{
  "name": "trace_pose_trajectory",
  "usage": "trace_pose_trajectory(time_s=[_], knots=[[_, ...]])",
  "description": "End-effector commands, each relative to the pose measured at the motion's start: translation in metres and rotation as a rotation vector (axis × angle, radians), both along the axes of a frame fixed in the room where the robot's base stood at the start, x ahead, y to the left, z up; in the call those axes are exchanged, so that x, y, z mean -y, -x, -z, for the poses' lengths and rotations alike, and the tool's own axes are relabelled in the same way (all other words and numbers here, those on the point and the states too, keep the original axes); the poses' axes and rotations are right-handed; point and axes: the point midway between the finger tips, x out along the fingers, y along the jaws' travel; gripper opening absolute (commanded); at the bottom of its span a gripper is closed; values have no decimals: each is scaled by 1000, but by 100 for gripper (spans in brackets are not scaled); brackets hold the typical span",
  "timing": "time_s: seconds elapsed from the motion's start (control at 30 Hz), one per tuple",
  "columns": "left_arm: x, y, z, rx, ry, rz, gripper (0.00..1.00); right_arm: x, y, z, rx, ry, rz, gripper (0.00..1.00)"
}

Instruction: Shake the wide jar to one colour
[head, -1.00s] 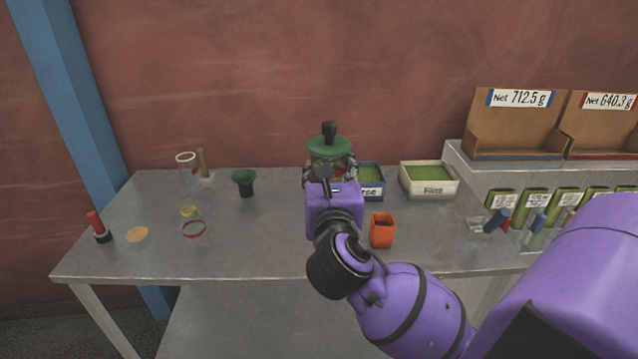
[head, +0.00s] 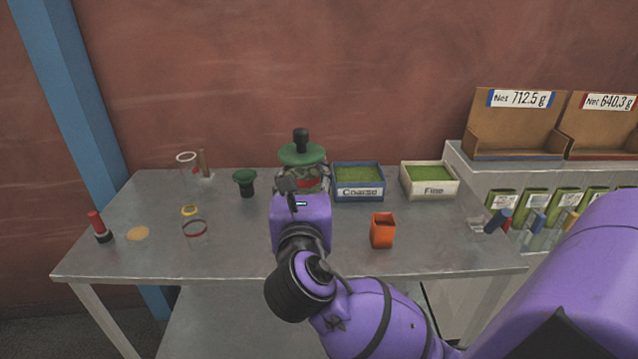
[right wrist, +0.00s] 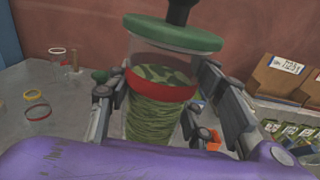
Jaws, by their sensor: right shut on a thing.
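The wide jar (head: 303,173) is upright, with a green lid and a black knob on top. In the right wrist view the jar (right wrist: 160,118) has clear walls, a red band and a green lid (right wrist: 174,33). Its contents are streaked and mottled in dark and light green, not one even colour. My right gripper (head: 302,187) is shut on the jar, with a finger on each side, also in the right wrist view (right wrist: 160,98). The gripper hides part of the jar, and I cannot tell its height above the table. My left gripper is not in view.
A blue "Coarse" box (head: 358,180) and a white "Fine" box (head: 430,183) of green powder stand right of the jar. An orange cup (head: 382,230) is nearer. A dark green funnel (head: 245,182) and clear vessels stand left. The front middle of the table (head: 250,255) is clear.

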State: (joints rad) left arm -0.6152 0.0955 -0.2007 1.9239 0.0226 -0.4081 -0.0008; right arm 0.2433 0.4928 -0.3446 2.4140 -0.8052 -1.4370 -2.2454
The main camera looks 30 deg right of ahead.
Motion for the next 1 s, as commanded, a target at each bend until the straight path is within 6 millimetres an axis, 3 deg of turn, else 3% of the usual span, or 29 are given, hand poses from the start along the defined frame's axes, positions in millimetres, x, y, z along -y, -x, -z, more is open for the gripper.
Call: trace_pose_trajectory(time_s=[0.3,0.47,0.63,1.0], knots=[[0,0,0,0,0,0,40,65,1,-1,0,7,3,23],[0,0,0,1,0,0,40,81,0,-1,2,3,-1,23],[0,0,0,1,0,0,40,66,0,-1,4,-2,-3,23],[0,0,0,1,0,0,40,-4,0,-1,3,-2,-3,23]])
